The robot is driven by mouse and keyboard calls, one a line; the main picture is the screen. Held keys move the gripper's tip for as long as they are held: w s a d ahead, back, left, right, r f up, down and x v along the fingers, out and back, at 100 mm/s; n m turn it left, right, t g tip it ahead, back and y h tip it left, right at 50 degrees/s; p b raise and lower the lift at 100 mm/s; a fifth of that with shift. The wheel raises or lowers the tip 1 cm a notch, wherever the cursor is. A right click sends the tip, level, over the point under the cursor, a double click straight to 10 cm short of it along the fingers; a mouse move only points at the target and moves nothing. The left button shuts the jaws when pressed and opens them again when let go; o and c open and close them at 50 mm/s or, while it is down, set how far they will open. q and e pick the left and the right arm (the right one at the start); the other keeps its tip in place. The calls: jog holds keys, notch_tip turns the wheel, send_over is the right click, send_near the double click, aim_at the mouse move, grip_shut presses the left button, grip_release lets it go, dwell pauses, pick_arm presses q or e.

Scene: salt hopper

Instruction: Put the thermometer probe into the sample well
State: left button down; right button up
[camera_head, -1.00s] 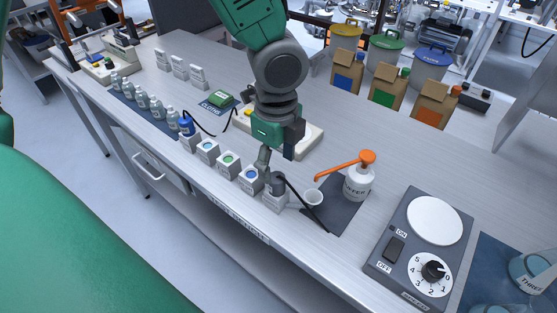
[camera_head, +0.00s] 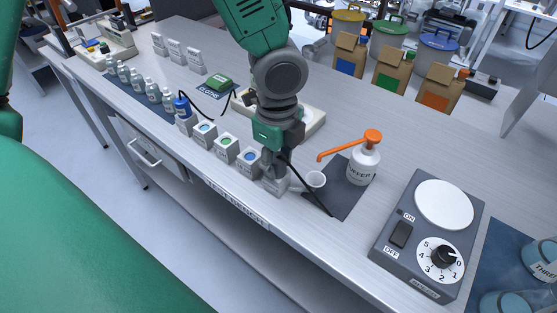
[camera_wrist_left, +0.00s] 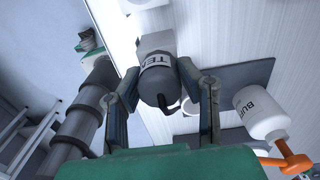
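The block also shows in the head view (camera_head: 275,186), and a black cable (camera_head: 310,190) runs from there to the right. My left gripper (camera_wrist_left: 160,72) points down over it, its two fingers spread on either side of the cylinder. Whether they touch it is unclear. Blocks with coloured round tops (camera_head: 226,148) stand in a row to the left; I cannot tell which thing is the sample well. My right gripper is not in view.
A white cup (camera_head: 315,180) and the orange-pump buffer bottle (camera_head: 362,165) stand close right on a dark mat (camera_head: 347,197). A hotplate with a dial (camera_head: 405,233) is farther right. A pale tray (camera_head: 313,122) lies behind my arm.

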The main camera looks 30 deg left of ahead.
pick_arm(q)
jog(key=shift+p, duration=0.8)
dwell(1.1)
dwell(0.5)
jog(key=c, duration=1)
grip_release()
jog(key=shift+c, duration=0.2)
jog(key=shift+o, duration=0.3)
jog(key=o, duration=0.4)
jog(key=shift+p, duration=0.3)
